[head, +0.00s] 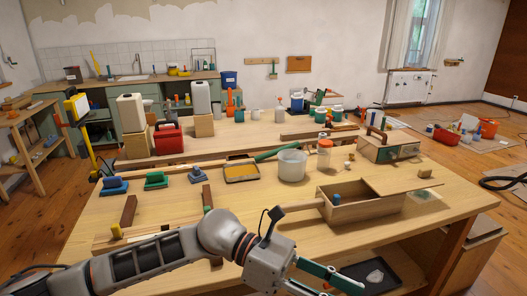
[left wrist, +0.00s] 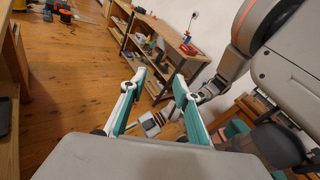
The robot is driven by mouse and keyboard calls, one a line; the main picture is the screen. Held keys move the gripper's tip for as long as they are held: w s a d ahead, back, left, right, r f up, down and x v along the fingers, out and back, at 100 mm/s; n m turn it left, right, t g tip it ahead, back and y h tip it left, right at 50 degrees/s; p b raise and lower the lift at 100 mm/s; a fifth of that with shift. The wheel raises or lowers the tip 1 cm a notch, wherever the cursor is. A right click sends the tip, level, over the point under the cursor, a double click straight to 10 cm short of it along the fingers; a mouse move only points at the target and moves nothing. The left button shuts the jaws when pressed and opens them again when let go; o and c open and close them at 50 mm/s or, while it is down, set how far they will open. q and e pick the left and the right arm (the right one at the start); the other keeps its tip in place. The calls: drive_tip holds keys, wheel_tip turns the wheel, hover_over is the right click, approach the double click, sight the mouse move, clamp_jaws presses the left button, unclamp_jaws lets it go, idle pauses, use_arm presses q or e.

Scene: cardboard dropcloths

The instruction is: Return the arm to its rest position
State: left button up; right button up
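My left arm (head: 150,256) comes in from the left across the front of the workbench in the head view. My left gripper (head: 342,286) is at the lower edge of that view, in front of the bench's open wooden box, and is partly cut off. In the left wrist view the left gripper (left wrist: 158,80) has its two teal-padded fingers spread apart.
A dark tray (head: 370,277) lies below the bench top by the gripper.

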use_arm(q)
drive_tip(key=w+a+r+n+t+h, duration=0.1)
drive_tip(key=w+r+n+t+h, duration=0.25)
drive_tip(key=n, duration=0.55)
drive_tip(key=w+a+n+t+h, duration=0.1)
drive_tip(key=w+n+t+h, duration=0.25)
drive_tip(key=n+t, duration=0.4)
drive_tip(key=w+a+f+n+t+y, duration=0.35)
drive_tip(key=a+f+n+t, duration=0.2)
drive_tip(key=n, duration=0.45)
drive_tip(key=w+a+f+n+t+y, duration=0.2)
drive_tip(key=a+f+n+t+y, duration=0.3)
drive_tip(key=n, duration=0.4)
drive_tip(key=s+a+f+n+y, duration=0.1)
drive_tip(key=a+f+n+y, duration=0.2)
drive_tip(key=a+f+n, duration=0.35)
drive_tip(key=s+a+f+n+y, duration=0.2)
drive_tip(key=a+f+n+y, duration=0.1)
drive_tip(key=f, duration=0.6)
drive_tip(key=s+a+f+n+g+y, duration=0.4)
drive_tip(key=s+a+f+n, duration=0.3)
drive_tip(key=s+a+f, duration=0.4)
wheel_tip(320, 180, down, 4)
drive_tip(key=s, duration=0.2)
drive_tip(key=shift+s+a+y+p, duration=0.3)
drive_tip(key=shift+s+y+p, duration=0.05)
drive_tip(key=shift+p, duration=0.05)
